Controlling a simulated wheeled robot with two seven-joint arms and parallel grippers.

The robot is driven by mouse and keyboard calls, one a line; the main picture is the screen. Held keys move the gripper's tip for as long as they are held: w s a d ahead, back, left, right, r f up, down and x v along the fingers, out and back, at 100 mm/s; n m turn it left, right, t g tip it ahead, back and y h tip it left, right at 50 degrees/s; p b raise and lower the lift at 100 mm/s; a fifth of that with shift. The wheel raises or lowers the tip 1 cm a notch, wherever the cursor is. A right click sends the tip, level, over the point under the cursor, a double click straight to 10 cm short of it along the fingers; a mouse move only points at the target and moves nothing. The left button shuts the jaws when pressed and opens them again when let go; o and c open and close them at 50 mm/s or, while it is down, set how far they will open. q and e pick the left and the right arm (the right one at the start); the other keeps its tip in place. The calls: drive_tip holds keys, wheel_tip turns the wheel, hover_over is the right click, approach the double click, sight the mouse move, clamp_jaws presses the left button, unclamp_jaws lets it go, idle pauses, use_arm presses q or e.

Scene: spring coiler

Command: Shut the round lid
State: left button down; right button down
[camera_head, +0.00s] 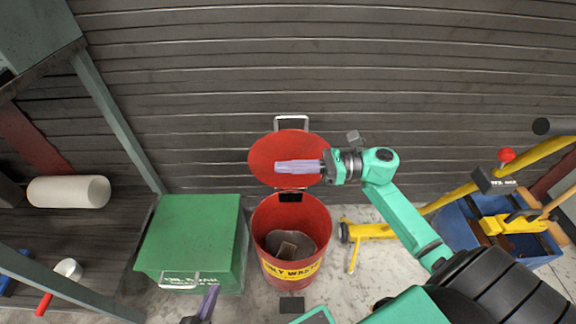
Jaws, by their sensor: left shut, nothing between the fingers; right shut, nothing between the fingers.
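The round red lid (262,150) stands open, tilted up behind its red waste bin (319,222). It is joined by a dark hinge at the bin's back rim, and a pale handle (291,124) sits at the lid's top edge. The bin's mouth is uncovered, with some brownish-grey stuff inside. My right gripper (281,167) is shut and empty, in front of the lid and covering part of it; I cannot tell whether it touches. My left gripper (213,291) is shut and empty at the bottom edge, left of the bin and mostly cut off by the frame.
A green box (195,225) stands close left of the bin. A yellow stand (372,231) is to the right, beside a blue bin (461,222) with tools. A dark corrugated wall (300,60) runs behind. A shelf with a white roll (70,192) is at the left.

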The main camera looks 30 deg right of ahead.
idle(0.9)
drive_tip(key=c, duration=0.9)
unclamp_jaws()
drive_tip(key=v, duration=1.4)
drive_tip(key=shift+s+d, duration=0.15)
drive_tip(key=shift+d, duration=0.1)
